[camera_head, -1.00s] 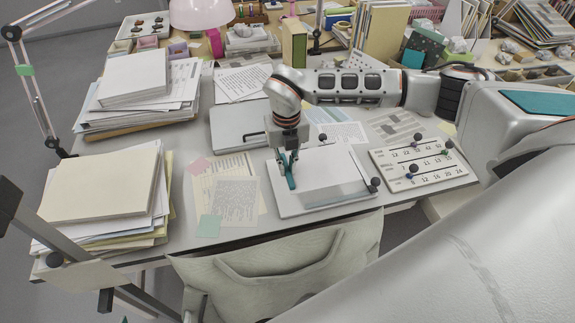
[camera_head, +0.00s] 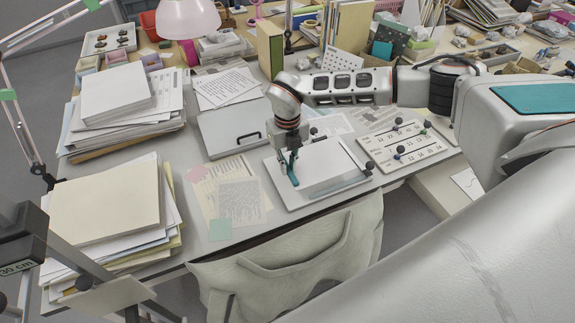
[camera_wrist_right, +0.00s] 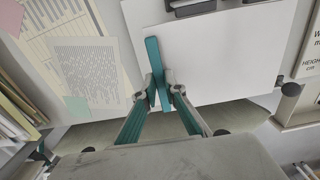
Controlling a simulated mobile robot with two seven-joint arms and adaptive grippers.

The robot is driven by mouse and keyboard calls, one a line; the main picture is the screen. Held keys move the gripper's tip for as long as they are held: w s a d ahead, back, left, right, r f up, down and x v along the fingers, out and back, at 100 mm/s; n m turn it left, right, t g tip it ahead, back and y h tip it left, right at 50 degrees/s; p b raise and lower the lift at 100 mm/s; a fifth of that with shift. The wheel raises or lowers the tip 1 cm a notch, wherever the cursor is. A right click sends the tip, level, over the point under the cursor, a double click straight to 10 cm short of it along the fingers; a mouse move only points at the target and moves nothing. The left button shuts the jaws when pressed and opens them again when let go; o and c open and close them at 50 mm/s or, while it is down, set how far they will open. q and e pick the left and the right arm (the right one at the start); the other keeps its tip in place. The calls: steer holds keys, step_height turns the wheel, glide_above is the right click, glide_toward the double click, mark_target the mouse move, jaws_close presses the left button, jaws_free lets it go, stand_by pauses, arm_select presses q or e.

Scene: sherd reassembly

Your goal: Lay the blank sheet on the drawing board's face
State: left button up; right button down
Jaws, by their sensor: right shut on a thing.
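The drawing board (camera_head: 292,204) is a pale, thin slab lying near the table's front edge. The blank sheet (camera_head: 325,158) is plain white and lies over the board's face; it also shows in the right wrist view (camera_wrist_right: 225,60). My right gripper (camera_head: 291,172) points down at the sheet's left part. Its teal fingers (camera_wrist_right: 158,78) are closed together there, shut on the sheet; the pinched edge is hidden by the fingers. A clear straightedge (camera_head: 342,186) crosses the board's near side, with a dark knob at its right end. My left gripper is not in view.
Written papers (camera_head: 238,195) lie just left of the board. A grey closed case (camera_head: 228,128) lies behind them. Paper stacks (camera_head: 105,200) fill the table's left.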

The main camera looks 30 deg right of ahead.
steer(key=shift+f, duration=0.1)
steer(key=shift+f+b, duration=1)
steer(key=shift+f, duration=0.4)
steer(key=shift+f+b, duration=0.4)
steer(key=shift+b, duration=0.2)
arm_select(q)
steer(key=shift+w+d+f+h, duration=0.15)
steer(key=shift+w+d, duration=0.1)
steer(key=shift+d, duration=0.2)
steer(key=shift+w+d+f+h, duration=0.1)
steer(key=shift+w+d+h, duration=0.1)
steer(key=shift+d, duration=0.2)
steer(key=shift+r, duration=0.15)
arm_select(e)
steer(key=shift+f, duration=0.15)
